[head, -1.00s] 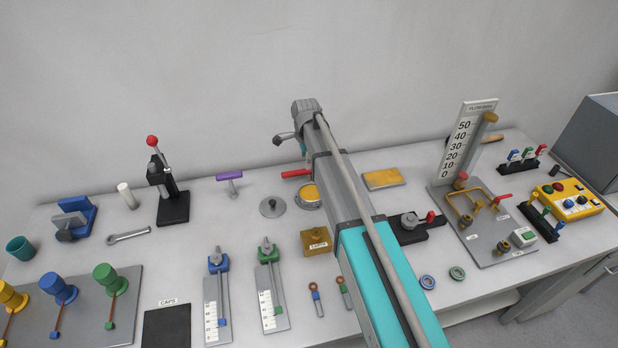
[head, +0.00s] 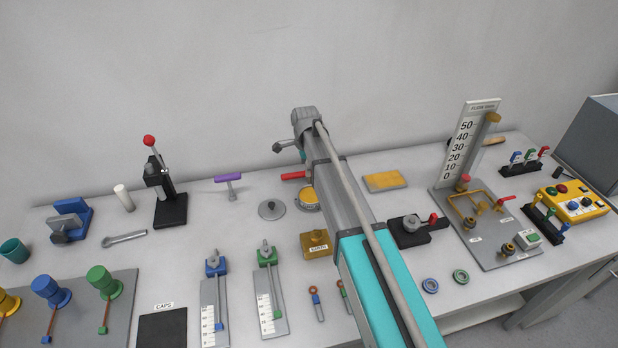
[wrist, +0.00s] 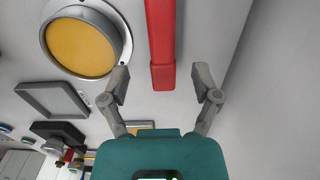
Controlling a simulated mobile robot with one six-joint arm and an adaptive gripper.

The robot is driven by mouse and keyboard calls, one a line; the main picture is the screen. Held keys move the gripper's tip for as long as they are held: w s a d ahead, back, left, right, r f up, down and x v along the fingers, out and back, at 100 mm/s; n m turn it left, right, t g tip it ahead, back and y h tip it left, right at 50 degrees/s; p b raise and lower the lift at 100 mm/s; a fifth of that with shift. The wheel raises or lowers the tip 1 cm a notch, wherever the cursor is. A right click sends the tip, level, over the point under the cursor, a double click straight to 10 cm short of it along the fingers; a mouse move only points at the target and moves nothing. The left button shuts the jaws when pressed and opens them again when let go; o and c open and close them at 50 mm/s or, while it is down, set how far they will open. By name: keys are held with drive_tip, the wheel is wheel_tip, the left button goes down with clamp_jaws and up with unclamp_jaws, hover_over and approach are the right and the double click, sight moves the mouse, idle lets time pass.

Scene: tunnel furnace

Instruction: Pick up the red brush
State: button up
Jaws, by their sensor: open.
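The red brush shows as a red handle (head: 293,175) lying near the back of the table in the head view, partly hidden by my arm. In the wrist view the red bar (wrist: 161,40) runs down from the top edge, and its near end lies between the lines of my two fingers. My gripper (wrist: 162,80) is open and empty, with one finger on each side of the handle's end. In the head view my arm hides the fingers. The brush's head is not clearly visible.
A round pan with a yellow face (wrist: 80,47) lies close left of the handle in the wrist view. A grey lid (head: 271,209) and a purple-handled tool (head: 228,181) lie to the left in the head view. The wall stands close behind the table.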

drive_tip(key=shift+f+b, duration=1.7)
drive_tip(key=shift+f, duration=0.25)
clamp_jaws()
